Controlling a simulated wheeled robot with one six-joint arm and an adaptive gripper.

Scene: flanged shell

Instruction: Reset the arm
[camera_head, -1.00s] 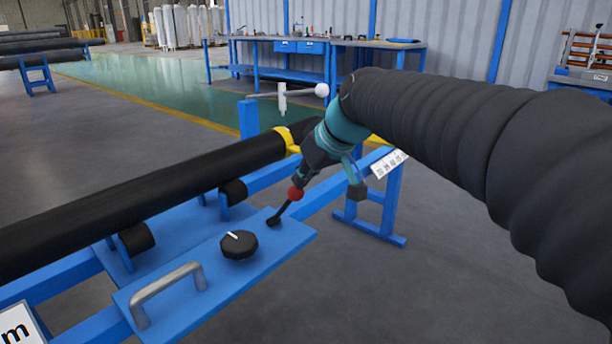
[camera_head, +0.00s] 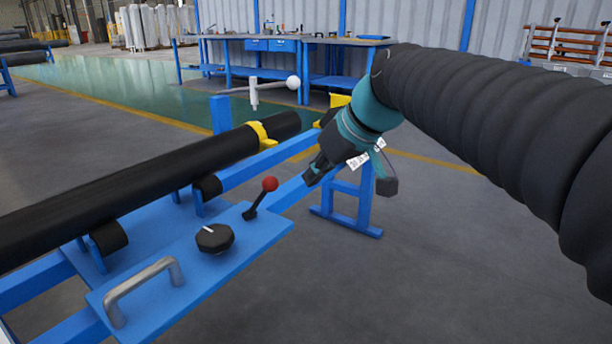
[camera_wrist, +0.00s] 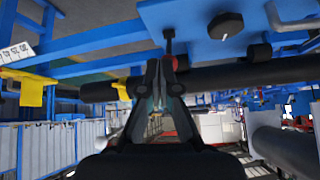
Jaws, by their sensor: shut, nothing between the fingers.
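My gripper (camera_head: 314,174) is to the right of the blue control panel in the head view, apart from it and pointing down to the left. It is shut and holds nothing. It also shows in the wrist view (camera_wrist: 162,66), where its fingertips appear just below the lever. The lever with a red ball knob (camera_head: 270,184) stands tilted up to the right on the panel (camera_head: 262,236); in the wrist view the red knob (camera_wrist: 171,64) is partly hidden behind the fingers. My dark, ribbed arm reaches in from the right.
The panel also carries a black dial (camera_head: 214,238) and a grey handle (camera_head: 142,290). A long black pipe (camera_head: 140,176) with a yellow collar (camera_head: 261,133) lies on rollers behind it. A white-balled lever (camera_head: 292,83) stands farther back. The floor at the right is clear.

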